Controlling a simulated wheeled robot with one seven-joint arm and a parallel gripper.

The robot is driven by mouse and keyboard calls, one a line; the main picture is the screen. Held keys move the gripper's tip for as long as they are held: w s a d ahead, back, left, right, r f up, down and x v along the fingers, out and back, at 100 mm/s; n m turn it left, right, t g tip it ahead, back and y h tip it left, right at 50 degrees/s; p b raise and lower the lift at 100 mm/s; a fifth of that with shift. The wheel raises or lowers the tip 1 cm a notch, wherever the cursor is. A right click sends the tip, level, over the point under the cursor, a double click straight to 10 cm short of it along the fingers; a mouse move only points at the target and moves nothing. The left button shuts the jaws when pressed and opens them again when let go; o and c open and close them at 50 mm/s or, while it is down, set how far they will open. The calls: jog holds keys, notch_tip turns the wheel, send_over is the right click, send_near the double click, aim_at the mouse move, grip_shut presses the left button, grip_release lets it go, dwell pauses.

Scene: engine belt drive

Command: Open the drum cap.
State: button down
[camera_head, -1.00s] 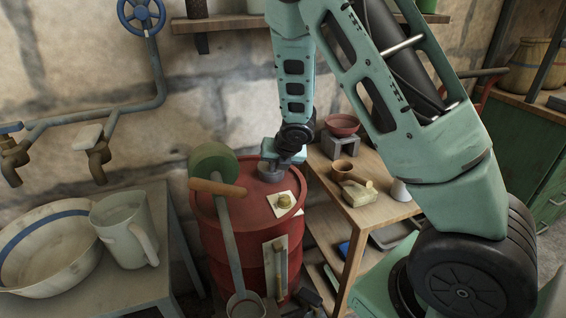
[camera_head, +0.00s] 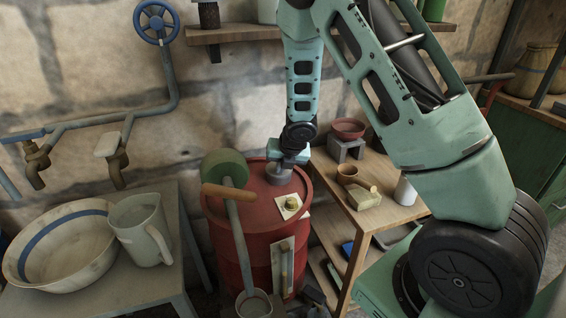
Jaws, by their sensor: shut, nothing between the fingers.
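The red drum (camera_head: 253,216) stands upright left of the wooden shelf. A round grey cap (camera_head: 279,175) sits on the back part of its lid, directly under my gripper. My gripper (camera_head: 289,161) points down at the cap; its fingers are small and partly hidden, and I see nothing held in them. I cannot tell whether they touch the cap.
A wooden shelf (camera_head: 372,221) with bowls stands close right. A jug (camera_head: 140,229) and basin (camera_head: 57,251) sit on the left table.

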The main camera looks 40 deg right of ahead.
jog(key=shift+d+r+p, duration=0.1)
jog(key=shift+r+p, duration=0.15)
jog(key=shift+p, duration=0.35)
jog(key=shift+w+r+p, duration=0.15)
jog(key=shift+r+p, duration=0.15)
jog(key=shift+p, duration=0.6)
jog(key=shift+w+r+p, duration=0.15)
jog(key=shift+r+p, duration=0.15)
jog(key=shift+p, duration=0.5)
jog(key=r+p, duration=0.1)
jog(key=w+p, duration=0.1)
jog(key=p, duration=0.1)
jog(key=shift+w+d+r, duration=0.2)
jog(key=shift+d+r, duration=0.05)
jog(key=shift+r, duration=0.15)
jog(key=w+r+p, duration=0.1)
jog(key=w+p, duration=0.1)
jog(key=p, duration=0.1)
jog(key=shift+w+d+r, duration=0.15)
jog(key=shift+d+r, duration=0.15)
jog(key=shift+r, duration=0.05)
jog(key=shift+w+d+r+p, duration=0.1)
jog(key=shift+w+d+p, duration=0.1)
jog(key=shift+w+p, duration=0.35)
jog(key=shift+w+d+r+p, duration=0.15)
jog(key=shift+w+p, duration=0.15)
jog(key=shift+w, duration=0.3)
jog(key=shift+f, duration=0.15)
